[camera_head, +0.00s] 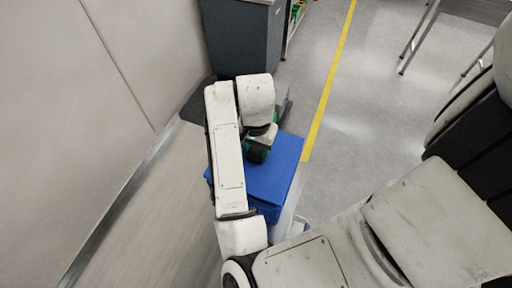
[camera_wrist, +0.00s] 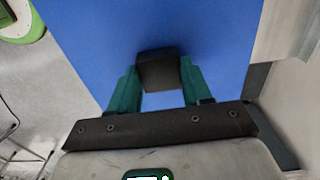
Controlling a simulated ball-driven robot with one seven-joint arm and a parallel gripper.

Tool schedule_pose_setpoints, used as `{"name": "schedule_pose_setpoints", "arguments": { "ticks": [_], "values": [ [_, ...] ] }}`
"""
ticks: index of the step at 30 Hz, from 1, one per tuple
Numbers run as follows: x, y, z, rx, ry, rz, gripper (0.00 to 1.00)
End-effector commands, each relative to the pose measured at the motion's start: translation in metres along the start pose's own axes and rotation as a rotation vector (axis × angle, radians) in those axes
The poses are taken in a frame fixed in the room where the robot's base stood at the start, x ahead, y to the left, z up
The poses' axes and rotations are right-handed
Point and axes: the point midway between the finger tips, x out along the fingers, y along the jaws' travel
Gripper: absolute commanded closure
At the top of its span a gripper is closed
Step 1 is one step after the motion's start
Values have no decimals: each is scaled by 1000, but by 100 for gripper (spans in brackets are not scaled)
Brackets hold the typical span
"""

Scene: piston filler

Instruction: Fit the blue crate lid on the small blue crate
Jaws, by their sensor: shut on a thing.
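The blue crate lid (camera_head: 280,172) is a flat blue panel below my arm in the head view. It fills most of the wrist view (camera_wrist: 85,35). My gripper (camera_wrist: 158,82) has its green fingers shut on the lid's dark block-shaped handle (camera_wrist: 158,66). In the head view my gripper (camera_head: 257,150) is over the lid's far part, partly hidden by my wrist. A darker blue side, seemingly the small blue crate (camera_head: 268,211), shows below the lid's near edge. My arm hides much of both, and I cannot tell whether the lid is seated or held just above.
A dark grey cabinet (camera_head: 242,42) stands beyond the lid. A pale wall (camera_head: 90,90) runs along the left. Open grey floor with a yellow line (camera_head: 330,85) lies to the right. Metal table legs (camera_head: 415,40) stand at the upper right.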

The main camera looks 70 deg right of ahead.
Motion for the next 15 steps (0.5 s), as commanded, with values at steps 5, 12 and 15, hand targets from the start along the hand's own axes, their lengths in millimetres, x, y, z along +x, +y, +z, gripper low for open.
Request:
{"name": "schedule_pose_setpoints", "arguments": {
  "ticks": [5, 12, 15],
  "values": [
    [1, 0, 0, 0, 0, 0, 90],
    [9, 0, 0, 0, 0, 0, 90],
    [12, 0, 0, 0, 0, 0, 90]
  ]
}}
